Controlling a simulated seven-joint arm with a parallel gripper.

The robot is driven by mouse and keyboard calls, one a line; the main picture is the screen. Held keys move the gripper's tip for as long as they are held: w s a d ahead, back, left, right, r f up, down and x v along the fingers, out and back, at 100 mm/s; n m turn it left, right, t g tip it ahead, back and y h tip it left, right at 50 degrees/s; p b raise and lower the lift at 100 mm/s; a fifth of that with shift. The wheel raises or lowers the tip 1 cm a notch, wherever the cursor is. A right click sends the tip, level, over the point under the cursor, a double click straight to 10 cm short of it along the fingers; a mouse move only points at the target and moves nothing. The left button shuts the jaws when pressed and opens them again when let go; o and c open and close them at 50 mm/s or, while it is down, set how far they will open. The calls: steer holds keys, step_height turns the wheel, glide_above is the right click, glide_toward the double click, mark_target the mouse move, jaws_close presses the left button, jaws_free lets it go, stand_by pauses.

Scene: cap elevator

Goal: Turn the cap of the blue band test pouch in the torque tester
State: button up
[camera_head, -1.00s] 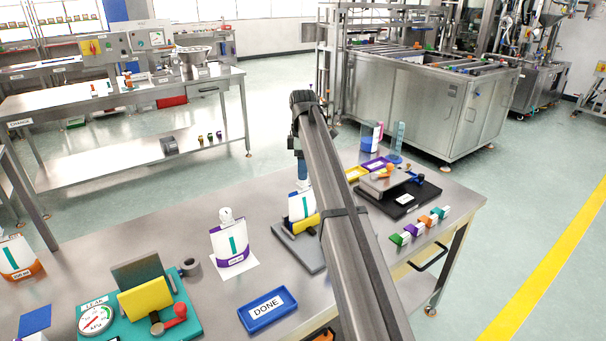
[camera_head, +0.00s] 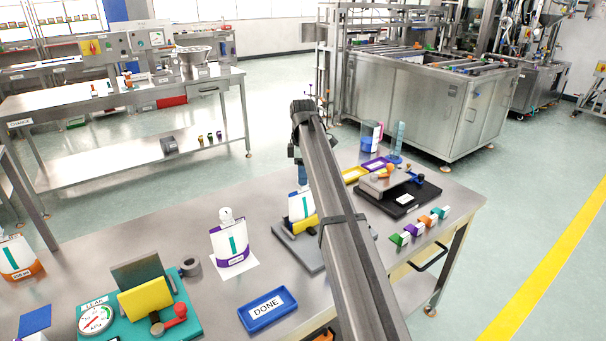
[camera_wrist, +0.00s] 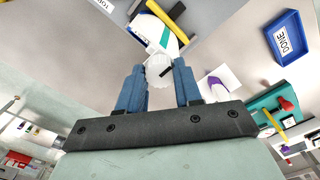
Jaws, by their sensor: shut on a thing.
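The test pouch (camera_head: 297,203) stands in the torque tester (camera_head: 301,251), a grey base with a yellow clamp (camera_head: 302,224) across the pouch. The pouch is white with a teal stripe, and blue shows at its edge in the wrist view. Its white ribbed cap (camera_wrist: 158,68) sits between the blue fingers of my gripper (camera_wrist: 160,84), which is shut on it; a small dark mark shows on the cap. In the head view my gripper (camera_head: 301,176) is above the pouch, and my arm hides the cap and part of the tester.
A purple-band pouch (camera_head: 229,243) stands to the left on a white sheet. The blue DONE tray (camera_head: 267,310) is in front. A teal leak tester (camera_head: 150,308) is at left. A black device (camera_head: 398,193) and several coloured clips (camera_head: 420,226) are at right.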

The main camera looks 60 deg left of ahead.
steer(key=c, duration=0.4)
steer(key=shift+m, duration=0.9)
steer(key=o, duration=1.1)
steer(key=shift+c, duration=0.2)
steer(key=shift+r, duration=0.1)
step_height(320, 180, up, 14)
steer(key=shift+f, duration=0.2)
